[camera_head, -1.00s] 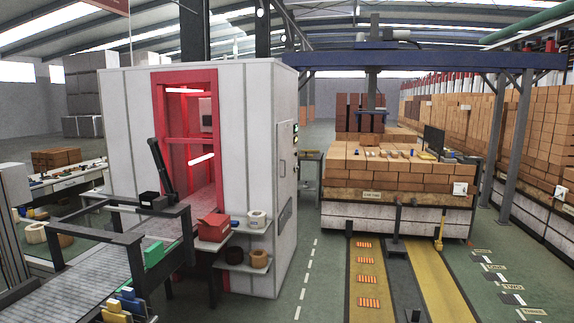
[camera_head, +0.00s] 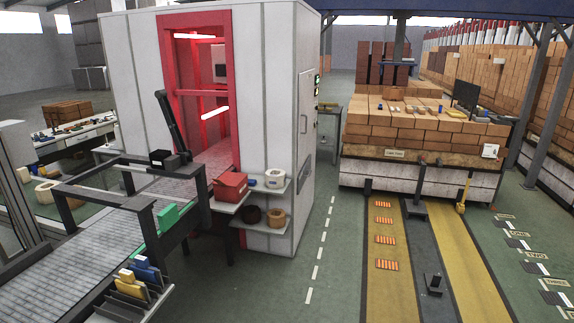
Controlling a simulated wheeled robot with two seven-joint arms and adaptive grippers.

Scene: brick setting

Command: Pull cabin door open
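A white cabin (camera_head: 275,110) stands left of the middle. Its front has a red-framed opening (camera_head: 165,60) with red-lit insides, and a conveyor leads into it. On the cabin's right side is a narrow grey door panel (camera_head: 307,115), seen at a steep angle. It looks shut, flush with the wall. A thin upright handle (camera_head: 303,124) shows near its left edge. Neither of my grippers is in view.
A conveyor (camera_head: 90,235) with dark rails fills the lower left. Shelves with a red box (camera_head: 230,186) and rolls stick out from the cabin front. Green floor with a dashed white line (camera_head: 322,245) lies clear right of the cabin. A brick-laden platform (camera_head: 420,150) stands further right.

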